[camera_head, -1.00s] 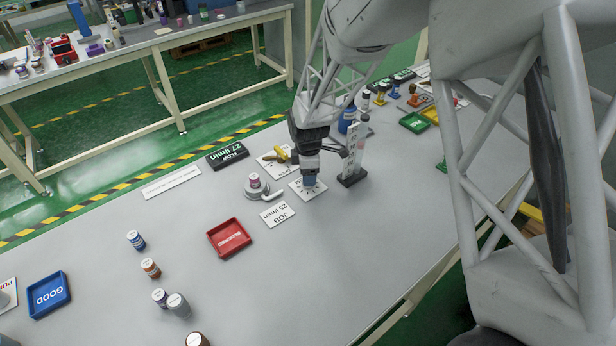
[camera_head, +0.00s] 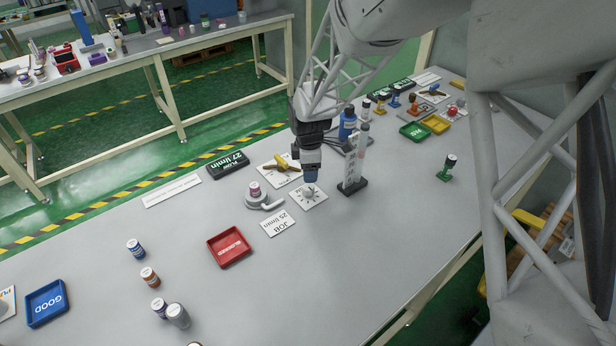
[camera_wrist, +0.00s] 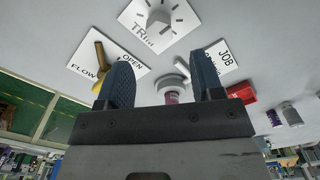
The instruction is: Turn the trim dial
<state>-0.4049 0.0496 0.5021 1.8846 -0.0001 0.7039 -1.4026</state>
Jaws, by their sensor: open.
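The trim dial (camera_head: 308,191) is a grey knob on a white square plate with black tick marks. In the wrist view the dial (camera_wrist: 158,17) stands beyond the fingertips, with the word TRIM on its plate. My gripper (camera_head: 311,177) is just above and behind the dial in the head view, apart from it. In the wrist view my gripper (camera_wrist: 164,72) has its two dark fingers spread, with nothing between them. The dark display (camera_head: 228,164) reads FLOW 27 l/min. The job card (camera_head: 278,222) reads JOB 25 l/min.
A clear upright column on a black base (camera_head: 352,187) stands close right of the dial. A yellow-handled flow valve (camera_head: 285,165) is behind it. A round grey stand with a vial (camera_head: 257,196) is to the left. A red tray (camera_head: 229,246) lies in front; the table's front middle is clear.

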